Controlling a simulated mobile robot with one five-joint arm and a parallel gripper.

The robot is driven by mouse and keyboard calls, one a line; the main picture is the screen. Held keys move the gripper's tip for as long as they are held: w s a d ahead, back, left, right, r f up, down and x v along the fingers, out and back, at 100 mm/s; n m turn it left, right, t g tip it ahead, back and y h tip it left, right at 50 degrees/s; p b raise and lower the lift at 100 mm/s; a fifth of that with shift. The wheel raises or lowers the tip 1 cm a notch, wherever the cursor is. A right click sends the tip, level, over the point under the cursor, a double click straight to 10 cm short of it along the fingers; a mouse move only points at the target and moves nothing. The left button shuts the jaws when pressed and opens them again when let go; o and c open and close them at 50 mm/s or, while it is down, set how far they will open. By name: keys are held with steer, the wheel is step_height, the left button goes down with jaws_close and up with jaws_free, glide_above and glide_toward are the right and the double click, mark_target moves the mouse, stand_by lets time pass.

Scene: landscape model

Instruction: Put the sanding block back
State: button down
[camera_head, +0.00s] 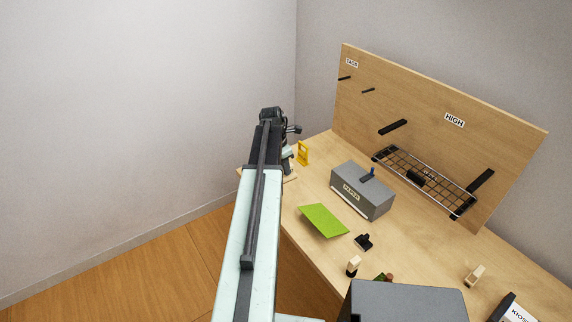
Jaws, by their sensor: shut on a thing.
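My gripper (289,165) is at the far end of my arm, low over the back left corner of the workbench (320,178). My arm hides much of it. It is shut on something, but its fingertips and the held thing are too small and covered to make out. I cannot clearly pick out the sanding block. Small tan-and-dark pieces stand on the bench, one near the front edge (353,265) and one at the right (474,275). A small black piece (364,241) lies between the green sheet and the front edge.
A yellow upright piece (303,153) stands just right of my gripper. A grey box (349,201) and a green sheet (323,219) are on the bench. A wooden back panel (430,105) carries a wire shelf (440,187) with a black item. Bench right of the box is mostly clear.

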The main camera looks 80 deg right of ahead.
steer(key=shift+s+d+n, duration=0.15)
steer(key=shift+d+n, duration=0.15)
steer(key=shift+d, duration=0.25)
steer(key=shift+a, duration=0.1)
steer(key=shift+f+b, duration=0.3)
steer(key=shift+b, duration=0.1)
step_height(320, 180, down, 13)
steer(key=b, duration=1.2)
steer(key=shift+r+b, duration=0.1)
steer(key=shift+b, duration=0.3)
steer(key=shift+f, duration=0.25)
steer(key=c, duration=1.2)
jaws_free()
